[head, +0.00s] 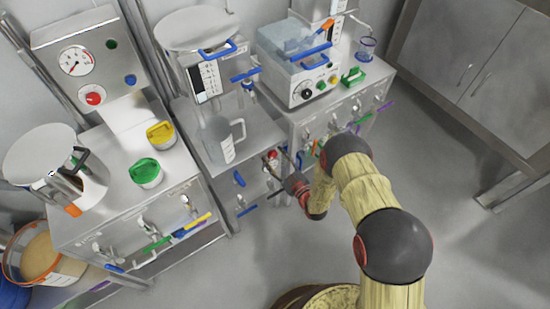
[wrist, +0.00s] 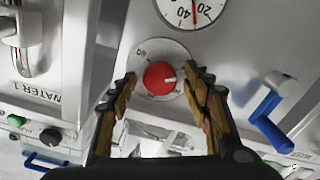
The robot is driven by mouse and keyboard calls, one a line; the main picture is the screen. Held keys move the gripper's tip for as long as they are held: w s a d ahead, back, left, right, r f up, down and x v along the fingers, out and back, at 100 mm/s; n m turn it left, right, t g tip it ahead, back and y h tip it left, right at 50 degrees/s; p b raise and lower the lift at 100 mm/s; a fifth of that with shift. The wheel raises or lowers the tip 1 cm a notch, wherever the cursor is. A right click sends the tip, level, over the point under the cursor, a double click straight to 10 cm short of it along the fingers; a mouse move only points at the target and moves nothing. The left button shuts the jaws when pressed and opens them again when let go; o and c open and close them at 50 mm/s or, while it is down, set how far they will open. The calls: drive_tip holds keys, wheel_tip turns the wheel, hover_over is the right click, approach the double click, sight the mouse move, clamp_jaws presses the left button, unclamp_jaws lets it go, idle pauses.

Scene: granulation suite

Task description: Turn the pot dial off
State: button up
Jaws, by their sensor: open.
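A round red dial (wrist: 159,78) with a white pointer mark shows in the wrist view on a pale panel, inside a printed scale. Its pointer mark is toward the right. My gripper (wrist: 158,90) is open, with one finger on each side of the dial; I cannot tell whether either finger touches it. In the head view my gripper (head: 274,162) is at the front of the middle cart, close to a small red part that appears to be this dial. The arm and fingers partly hide that area.
A gauge (wrist: 193,8) sits above the dial and a blue lever (wrist: 270,112) sticks out to its right. A jug (head: 218,140) stands on the middle cart. A different red knob (head: 92,97) is on the left panel. Open floor lies right of the carts.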

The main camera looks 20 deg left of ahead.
drive_tip(key=v, duration=1.2)
idle(0.6)
